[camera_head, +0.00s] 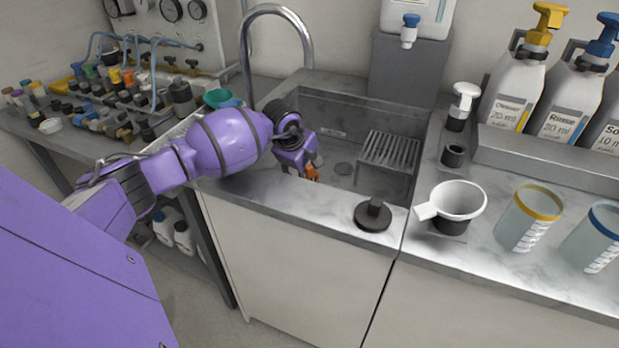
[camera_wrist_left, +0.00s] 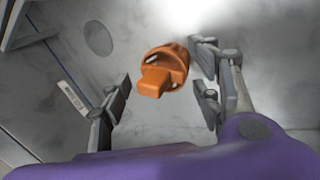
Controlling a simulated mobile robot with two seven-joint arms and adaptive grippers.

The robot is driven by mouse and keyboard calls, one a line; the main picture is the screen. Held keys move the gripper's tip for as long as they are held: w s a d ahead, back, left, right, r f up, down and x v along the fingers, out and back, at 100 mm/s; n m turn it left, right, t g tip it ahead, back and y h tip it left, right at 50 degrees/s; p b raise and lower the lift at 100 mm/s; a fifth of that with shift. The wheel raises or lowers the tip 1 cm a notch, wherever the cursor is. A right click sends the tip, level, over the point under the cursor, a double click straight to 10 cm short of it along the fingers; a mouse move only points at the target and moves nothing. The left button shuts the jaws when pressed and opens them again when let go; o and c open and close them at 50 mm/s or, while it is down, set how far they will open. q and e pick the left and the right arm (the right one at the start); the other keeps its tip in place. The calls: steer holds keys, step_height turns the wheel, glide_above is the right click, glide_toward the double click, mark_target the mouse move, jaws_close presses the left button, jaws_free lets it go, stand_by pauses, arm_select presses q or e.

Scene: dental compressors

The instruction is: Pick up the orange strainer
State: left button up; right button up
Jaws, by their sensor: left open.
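The orange strainer (camera_head: 312,173) lies in the sink basin and is mostly hidden behind my left gripper (camera_head: 303,160) in the head view. In the left wrist view the strainer (camera_wrist_left: 163,72) shows whole, a small round slotted cup with a block-like tab toward the camera. My left gripper (camera_wrist_left: 166,84) is open, pointing down into the sink. Its fingers appear on either side of the strainer with visible gaps; I see no contact. My right gripper is not in view.
The sink (camera_head: 345,120) has a metal rack (camera_head: 390,150) at its right and a curved faucet (camera_head: 277,12) behind my arm. A black stopper (camera_head: 373,214) sits on the front rim.

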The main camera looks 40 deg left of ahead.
arm_select(q)
steer(key=c, duration=1.1)
